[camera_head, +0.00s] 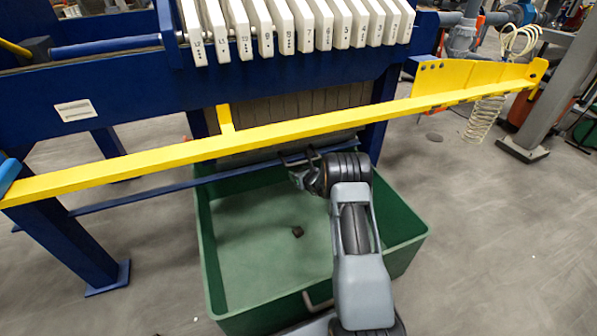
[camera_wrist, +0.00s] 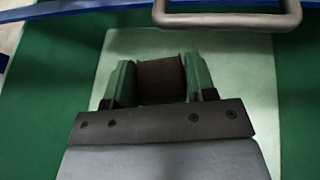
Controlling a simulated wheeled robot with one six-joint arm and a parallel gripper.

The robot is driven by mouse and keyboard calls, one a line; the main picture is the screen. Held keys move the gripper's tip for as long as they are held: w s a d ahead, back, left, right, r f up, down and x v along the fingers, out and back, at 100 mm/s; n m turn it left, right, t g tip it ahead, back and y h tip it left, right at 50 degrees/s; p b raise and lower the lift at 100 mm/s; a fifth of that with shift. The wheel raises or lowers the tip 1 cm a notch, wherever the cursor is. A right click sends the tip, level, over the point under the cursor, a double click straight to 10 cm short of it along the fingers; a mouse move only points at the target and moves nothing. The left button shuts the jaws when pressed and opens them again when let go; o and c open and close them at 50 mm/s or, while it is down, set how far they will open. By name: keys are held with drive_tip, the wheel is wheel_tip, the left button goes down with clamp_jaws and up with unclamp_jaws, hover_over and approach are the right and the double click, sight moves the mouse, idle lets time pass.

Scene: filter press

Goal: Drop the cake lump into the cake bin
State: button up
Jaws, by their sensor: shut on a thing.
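In the wrist view my gripper (camera_wrist: 160,88) is shut on a brown block, the cake lump (camera_wrist: 160,72), between its two green fingers. The green cake bin (camera_head: 207,262) stands on the floor below the press in the head view, and its green wall also shows in the wrist view (camera_wrist: 45,95). My gripper (camera_head: 302,180) is above the bin's opening, toward the back. In the head view I cannot make out the held lump. A small dark lump (camera_head: 298,231) lies apart on the bin's floor.
A yellow rail (camera_head: 150,156) runs across in front of the blue press frame (camera_head: 120,88), close behind my gripper. White numbered plates (camera_head: 290,25) hang above. A metal handle (camera_head: 318,302) is on the bin's near wall. Open floor (camera_head: 480,230) lies to the right.

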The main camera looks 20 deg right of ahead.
drive_tip(key=shift+f, duration=1)
drive_tip(key=o, duration=1)
drive_tip(key=shift+o, duration=0.2)
drive_tip(key=shift+s, duration=0.1)
drive_tip(key=p+v, duration=0.3)
drive_tip(key=v, duration=1)
drive_tip(key=shift+s, duration=0.3)
drive_tip(key=shift+r, duration=0.1)
